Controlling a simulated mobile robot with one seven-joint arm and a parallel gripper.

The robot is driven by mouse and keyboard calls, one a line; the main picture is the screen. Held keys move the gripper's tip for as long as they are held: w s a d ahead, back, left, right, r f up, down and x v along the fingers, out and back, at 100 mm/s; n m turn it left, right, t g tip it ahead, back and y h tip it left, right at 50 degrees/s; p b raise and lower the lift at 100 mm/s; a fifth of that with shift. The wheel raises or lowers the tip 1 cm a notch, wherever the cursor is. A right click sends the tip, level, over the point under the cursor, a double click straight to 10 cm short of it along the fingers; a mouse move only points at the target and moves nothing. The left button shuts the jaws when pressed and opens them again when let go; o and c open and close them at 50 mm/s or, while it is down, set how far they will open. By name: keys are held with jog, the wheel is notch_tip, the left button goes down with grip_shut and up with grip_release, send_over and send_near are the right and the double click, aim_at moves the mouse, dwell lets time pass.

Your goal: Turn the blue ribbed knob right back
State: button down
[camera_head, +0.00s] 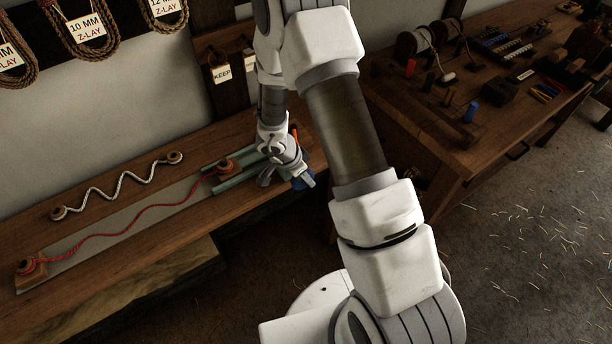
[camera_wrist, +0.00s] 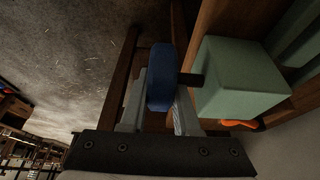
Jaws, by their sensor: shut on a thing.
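The blue knob (camera_wrist: 161,78) is between the two fingers of my gripper (camera_wrist: 160,105) in the wrist view. The fingers are shut on it, one on each side. A short dark shaft runs from the knob to a pale green block (camera_wrist: 238,82) on the right. In the head view the knob (camera_head: 299,184) is a small blue patch at the bench's right end, partly hidden by my gripper (camera_head: 290,177). The knob's ribs are too small and dark to make out.
Green rails (camera_head: 238,176) lie on the wooden bench beside a grey plate (camera_head: 120,227). A red cord (camera_head: 135,217) runs along the plate between wooden pegs. A white rope (camera_head: 118,186) lies behind. An orange part (camera_wrist: 240,124) sits close by the green block. A second bench (camera_head: 450,135) stands right.

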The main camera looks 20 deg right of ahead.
jog(key=shift+s+a+h+b, duration=0.1)
jog(key=shift+h+b, duration=0.3)
jog(key=shift+h, duration=0.4)
jog(key=shift+r+t+h, duration=0.25)
jog(key=shift+t+h, duration=0.45)
jog(key=shift+h, duration=0.8)
jog(key=c, duration=0.6)
grip_release()
jog(key=shift+c, duration=0.2)
jog(key=p+v, duration=0.1)
jog(key=v, duration=1.6)
jog(key=shift+r, duration=0.15)
